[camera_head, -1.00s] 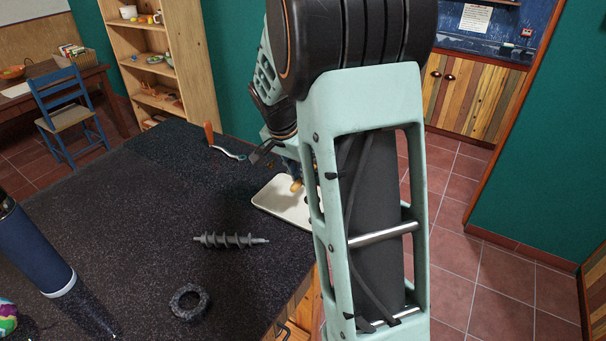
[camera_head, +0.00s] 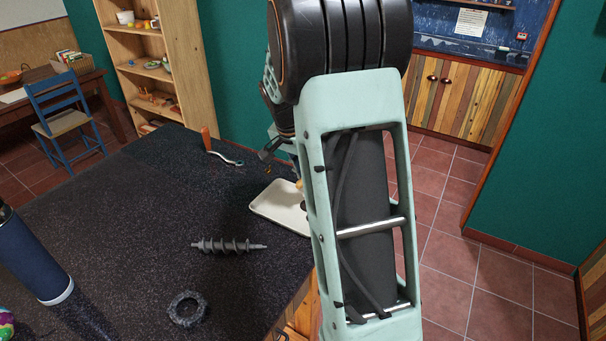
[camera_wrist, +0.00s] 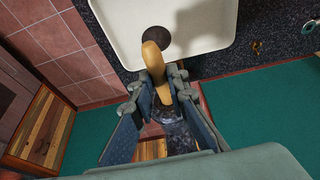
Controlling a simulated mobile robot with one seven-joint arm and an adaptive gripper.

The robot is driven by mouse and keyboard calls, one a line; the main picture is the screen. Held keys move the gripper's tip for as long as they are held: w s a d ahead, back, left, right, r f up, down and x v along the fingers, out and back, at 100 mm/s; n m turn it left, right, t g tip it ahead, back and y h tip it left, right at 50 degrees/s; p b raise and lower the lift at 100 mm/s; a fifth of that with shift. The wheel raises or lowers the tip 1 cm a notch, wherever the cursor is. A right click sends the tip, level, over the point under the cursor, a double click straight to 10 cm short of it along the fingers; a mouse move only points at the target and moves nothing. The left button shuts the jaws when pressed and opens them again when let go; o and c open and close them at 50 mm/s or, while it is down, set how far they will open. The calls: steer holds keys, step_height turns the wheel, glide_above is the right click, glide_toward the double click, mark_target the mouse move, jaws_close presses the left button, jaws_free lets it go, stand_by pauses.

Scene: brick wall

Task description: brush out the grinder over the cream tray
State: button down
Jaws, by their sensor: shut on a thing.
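The cream tray (camera_head: 268,207) lies at the table's right edge in the head view, partly behind my arm. It fills the top of the wrist view (camera_wrist: 122,30). My gripper (camera_wrist: 158,84) is shut on a tan, curved handle (camera_wrist: 153,60), seemingly the brush, over the tray's near edge. Its bristles cannot be made out. A dark round patch (camera_wrist: 172,42) shows on the tray beside the handle; I cannot tell whether it is a part or a shadow. A grey auger (camera_head: 228,245), a dark ring (camera_head: 187,309) and an orange-gripped crank (camera_head: 207,140) lie on the table. The grinder body is not clearly visible.
A small brownish part (camera_wrist: 257,46) lies beside the tray. The dark tabletop (camera_head: 120,215) has free room in the middle. A shelf (camera_head: 150,65) and a blue chair (camera_head: 68,115) stand behind.

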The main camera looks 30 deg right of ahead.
steer(key=shift+a, duration=0.1)
steer(key=shift+s+a+b, duration=0.5)
steer(key=shift+s+a, duration=0.05)
steer(key=shift+a, duration=0.25)
steer(key=shift+s+a+b, duration=0.5)
steer(key=shift+s+a, duration=0.05)
steer(key=shift+a, duration=0.2)
steer(key=shift+w+d, duration=0.1)
steer(key=shift+d, duration=0.05)
steer(key=shift+w+d+p, duration=0.15)
steer(key=shift+w+d, duration=0.35)
steer(key=shift+d, duration=0.25)
steer(key=shift+w+d+p, duration=0.15)
steer(key=shift+w+d, duration=0.35)
steer(key=shift+d, duration=0.25)
steer(key=shift+s+a+f+b, duration=0.1)
steer(key=shift+s+a+b, duration=0.35)
steer(key=shift+a, duration=0.2)
steer(key=shift+s+a+b, duration=0.45)
steer(key=shift+s+a, duration=0.2)
steer(key=shift+a, duration=0.35)
